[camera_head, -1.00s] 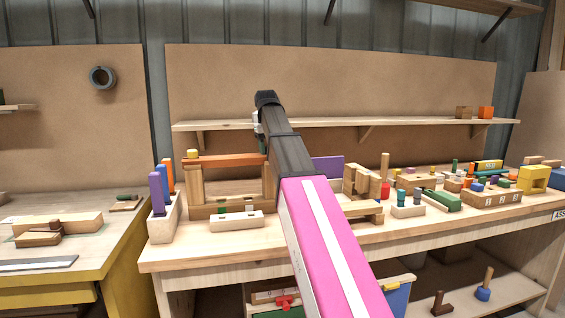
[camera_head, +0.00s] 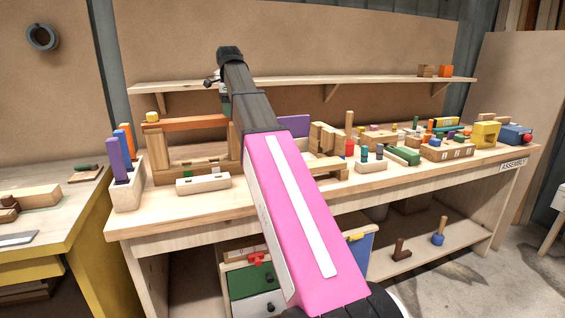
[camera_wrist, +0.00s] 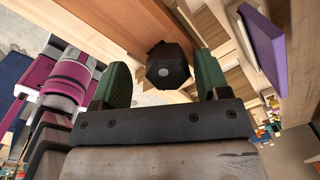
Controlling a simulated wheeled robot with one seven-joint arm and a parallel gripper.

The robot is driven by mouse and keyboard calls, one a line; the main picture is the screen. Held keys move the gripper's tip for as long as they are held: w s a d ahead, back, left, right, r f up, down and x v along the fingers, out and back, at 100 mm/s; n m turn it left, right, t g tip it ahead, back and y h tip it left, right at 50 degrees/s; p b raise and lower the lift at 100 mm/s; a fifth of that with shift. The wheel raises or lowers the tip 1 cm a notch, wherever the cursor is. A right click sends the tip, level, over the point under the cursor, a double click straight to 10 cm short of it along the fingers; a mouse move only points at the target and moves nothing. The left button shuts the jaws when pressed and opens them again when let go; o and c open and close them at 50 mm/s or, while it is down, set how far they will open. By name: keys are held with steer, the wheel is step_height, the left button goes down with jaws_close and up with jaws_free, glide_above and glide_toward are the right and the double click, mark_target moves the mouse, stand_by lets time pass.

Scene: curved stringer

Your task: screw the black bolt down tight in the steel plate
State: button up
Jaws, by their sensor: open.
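A black hexagonal bolt head (camera_wrist: 168,70) with a pale round centre shows in the wrist view. It lies between the two green fingers of my gripper (camera_wrist: 163,62) in the picture, with a visible gap on each side. My gripper is open and I see no contact with the bolt. How far the bolt is beyond the fingertips is hard to tell. The steel plate cannot be made out in either view. In the head view my arm hides most of my gripper, which is above the workbench near the right end of an orange beam.
The orange beam (camera_head: 185,123) rests on a wooden frame on the workbench (camera_head: 190,207). A block with upright coloured boards (camera_head: 123,165) stands left of it. A purple panel (camera_wrist: 263,45) is right of my gripper. Many blocks crowd the bench's right side. A shelf (camera_head: 300,87) runs behind.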

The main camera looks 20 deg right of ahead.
steer(key=shift+w+r+n, duration=0.1)
steer(key=shift+r+n, duration=0.1)
steer(key=shift+n, duration=0.8)
steer(key=shift+f, duration=0.1)
steer(key=m, duration=0.5)
steer(key=shift+w, duration=0.35)
steer(key=m, duration=0.6)
steer(key=shift+w+d, duration=0.1)
